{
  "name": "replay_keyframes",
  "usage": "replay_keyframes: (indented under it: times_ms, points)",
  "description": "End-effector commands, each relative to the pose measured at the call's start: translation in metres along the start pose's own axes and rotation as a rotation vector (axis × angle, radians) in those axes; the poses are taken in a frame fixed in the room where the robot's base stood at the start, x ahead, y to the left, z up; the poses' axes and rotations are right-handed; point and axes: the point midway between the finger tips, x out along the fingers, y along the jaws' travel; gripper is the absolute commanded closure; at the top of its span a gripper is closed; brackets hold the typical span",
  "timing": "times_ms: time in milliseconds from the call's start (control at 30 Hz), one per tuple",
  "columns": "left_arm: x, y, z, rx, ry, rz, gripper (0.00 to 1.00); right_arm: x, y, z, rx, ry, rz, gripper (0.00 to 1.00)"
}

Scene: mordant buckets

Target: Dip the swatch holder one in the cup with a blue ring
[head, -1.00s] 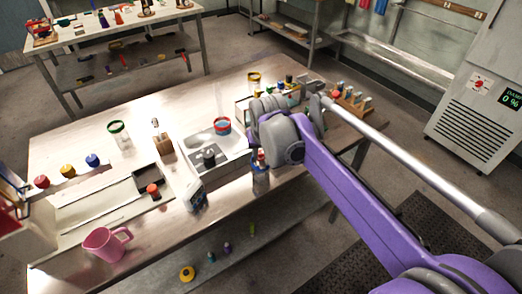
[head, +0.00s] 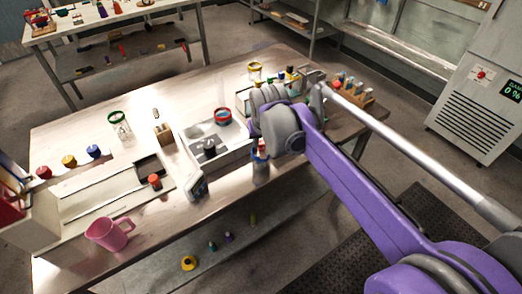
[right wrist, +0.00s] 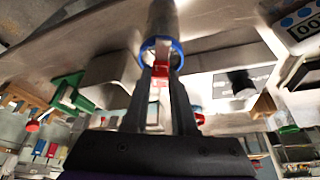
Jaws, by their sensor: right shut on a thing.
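My right gripper (right wrist: 159,76) is shut on a red-and-white piece, which I take for the swatch holder (right wrist: 159,82). Its red part lies between the fingertips, right at the blue rim in the picture; I cannot tell whether any of it is inside the cup. My left gripper is not in view.
On the table (head: 75,125) stand a green-ringed cup (head: 119,121), a yellow-ringed cup (head: 254,71) and a pink jug (head: 108,233). A rack with several pegs (head: 352,91) stands beyond my right arm.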

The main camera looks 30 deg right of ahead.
Motion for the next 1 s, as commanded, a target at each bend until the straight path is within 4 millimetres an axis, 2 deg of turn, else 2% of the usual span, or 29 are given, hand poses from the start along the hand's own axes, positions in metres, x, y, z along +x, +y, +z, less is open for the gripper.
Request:
replay_keyframes:
  times_ms: [433, 833, 1000]
  points:
    - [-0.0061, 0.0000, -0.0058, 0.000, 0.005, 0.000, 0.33, -0.0071, -0.0001, -0.0033, 0.000, 0.001, 0.000, 1.00]
    - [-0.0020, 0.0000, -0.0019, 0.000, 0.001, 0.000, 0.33, 0.0012, -0.0001, 0.0005, 0.000, 0.000, 0.000, 1.00]
    - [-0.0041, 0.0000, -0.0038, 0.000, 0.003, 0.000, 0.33, -0.0013, -0.0002, -0.0008, 0.000, 0.001, 0.000, 1.00]
